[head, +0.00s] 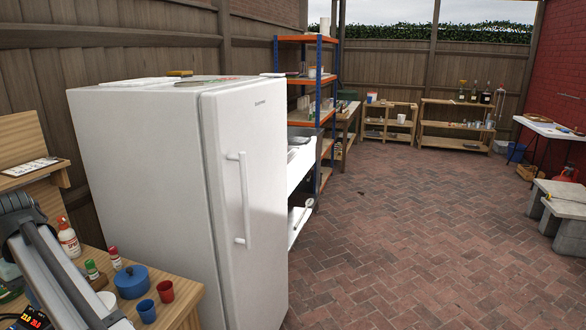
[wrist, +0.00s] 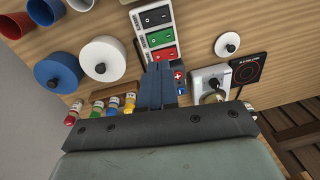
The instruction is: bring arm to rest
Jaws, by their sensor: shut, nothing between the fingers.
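My gripper (wrist: 158,88) shows in the wrist view with its two blue-grey fingers together and nothing between them. It points down over a wooden bench top (wrist: 195,25). The fingertips appear just below a panel of black, green and red switches (wrist: 160,38); whether they touch anything I cannot tell. In the head view my arm is at the lower left, over the wooden bench, and the gripper fingers are not visible there.
Cups (wrist: 58,70), a white lidded pot (wrist: 102,60) and capped bottles crowd the bench around the gripper. In the head view a blue pot (head: 131,282) stands near the bench's edge. A white fridge (head: 150,170) stands close by; the brick floor (head: 400,240) is open.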

